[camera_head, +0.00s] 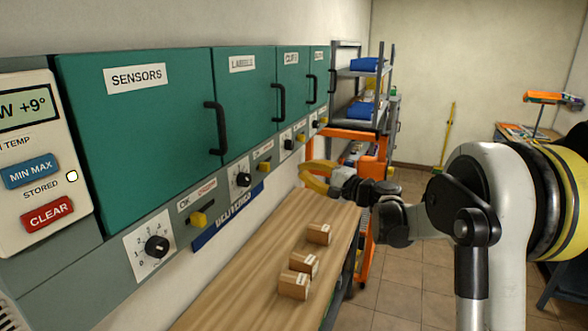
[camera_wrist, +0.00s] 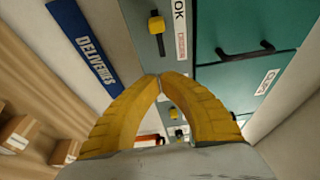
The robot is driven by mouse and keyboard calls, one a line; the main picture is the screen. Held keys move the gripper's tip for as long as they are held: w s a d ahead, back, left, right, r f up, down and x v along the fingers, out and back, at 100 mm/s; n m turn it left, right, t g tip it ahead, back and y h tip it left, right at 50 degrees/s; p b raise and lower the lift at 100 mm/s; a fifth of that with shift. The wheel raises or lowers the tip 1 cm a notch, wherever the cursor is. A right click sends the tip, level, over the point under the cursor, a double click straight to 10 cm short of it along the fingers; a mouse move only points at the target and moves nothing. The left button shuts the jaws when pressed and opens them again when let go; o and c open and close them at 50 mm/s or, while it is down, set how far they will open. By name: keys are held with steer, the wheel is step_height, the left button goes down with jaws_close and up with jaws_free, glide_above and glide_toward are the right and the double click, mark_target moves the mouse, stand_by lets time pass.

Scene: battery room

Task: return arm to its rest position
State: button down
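My arm reaches from the right side of the head view toward the row of green cabinets. My gripper (camera_head: 306,176) has yellow fingers and is above the far end of the wooden table, close to the grey control panel. In the wrist view my gripper (camera_wrist: 161,77) has its two curved fingertips meeting, with nothing seen between them. The fingers appear apart from the panel, though the exact gap cannot be told.
Green cabinets, one labelled SENSORS (camera_head: 140,115), have black handles. Below are knobs, yellow switches and a blue DELIVERIES sign (camera_wrist: 85,48). Small cardboard boxes (camera_head: 293,285) stand on the wooden table (camera_head: 235,285). An orange-and-grey shelf (camera_head: 345,92) stands behind. Tiled floor (camera_head: 400,290) is right of the table.

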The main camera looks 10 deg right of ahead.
steer(key=s+a+f+n+g+h+b, duration=0.1)
steer(key=s+a+f+n+g+b, duration=0.1)
steer(key=s+a+f+b, duration=0.3)
steer(key=s+a+f+n+g+h+b, duration=0.1)
steer(key=s+f+n+b, duration=0.15)
steer(key=s, duration=0.55)
steer(key=s+a+f+n+g+h+b, duration=0.1)
steer(key=s+a+f+g+b, duration=0.15)
steer(key=s+f, duration=0.3)
steer(key=s+d+f+n+h+b, duration=0.1)
steer(key=s+f+h+b, duration=0.1)
steer(key=s+f, duration=0.4)
steer(key=s+d+f+n+g+h+b, duration=0.1)
steer(key=s+f+b, duration=0.4)
steer(key=s, duration=0.5)
steer(key=s+d+f+n+g+h+b, duration=0.1)
steer(key=s+d+f+n+h+b, duration=0.2)
steer(key=s+f, duration=0.4)
steer(key=shift+s+d+f+h, duration=0.2)
steer(key=shift+s+f+h, duration=0.2)
steer(key=shift+f+h, duration=0.3)
steer(key=shift+r+n, duration=0.1)
steer(key=shift+n, duration=0.15)
